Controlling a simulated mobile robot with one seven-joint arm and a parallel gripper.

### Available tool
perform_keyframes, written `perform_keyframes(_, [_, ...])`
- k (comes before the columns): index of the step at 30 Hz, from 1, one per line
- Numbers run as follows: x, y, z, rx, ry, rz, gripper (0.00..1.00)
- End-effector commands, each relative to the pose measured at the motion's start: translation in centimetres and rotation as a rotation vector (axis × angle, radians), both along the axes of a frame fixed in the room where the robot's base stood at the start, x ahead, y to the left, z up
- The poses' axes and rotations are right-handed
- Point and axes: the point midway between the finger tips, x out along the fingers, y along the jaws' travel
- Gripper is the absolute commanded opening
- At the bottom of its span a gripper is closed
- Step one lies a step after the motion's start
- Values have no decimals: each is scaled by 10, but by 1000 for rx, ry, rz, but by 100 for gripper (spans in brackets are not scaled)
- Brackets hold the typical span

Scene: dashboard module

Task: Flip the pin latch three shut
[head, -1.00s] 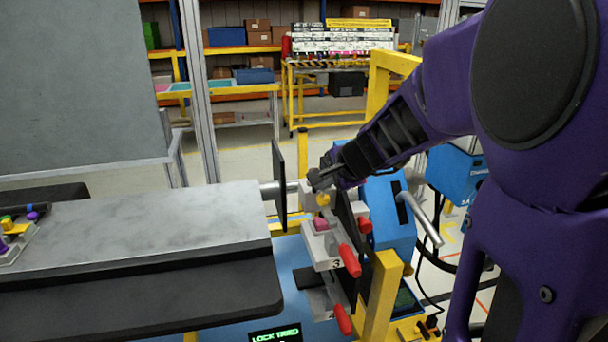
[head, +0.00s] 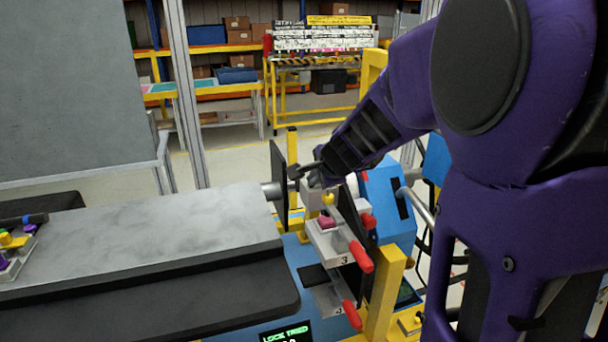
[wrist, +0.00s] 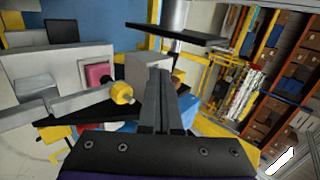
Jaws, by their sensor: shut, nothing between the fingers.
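The latch unit marked 3 (head: 326,244) is a pale block with a pink part (head: 327,222) on top. A grey lever with a red grip (head: 361,257) slants down to the right beside it. A yellow knob (head: 328,198) stands just above the pink part. My gripper (head: 298,173) is shut and empty, above and left of the yellow knob. In the wrist view, the closed fingers (wrist: 163,95) point away, right of the yellow knob (wrist: 121,92) and the pink part (wrist: 98,74). I cannot tell whether the fingers touch anything.
A dark upright plate (head: 279,185) stands close left of my gripper. A grey-topped bench (head: 150,235) fills the left. Another red grip (head: 352,315) lies below, near a yellow post (head: 385,297). A blue housing (head: 388,205) stands behind.

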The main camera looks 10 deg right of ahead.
Motion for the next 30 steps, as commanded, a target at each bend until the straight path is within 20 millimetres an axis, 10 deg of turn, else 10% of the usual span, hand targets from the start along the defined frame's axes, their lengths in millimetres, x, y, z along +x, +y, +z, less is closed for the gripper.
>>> perform_keyframes(30, [-2, -17, 0, 0, 0, 0, 0])
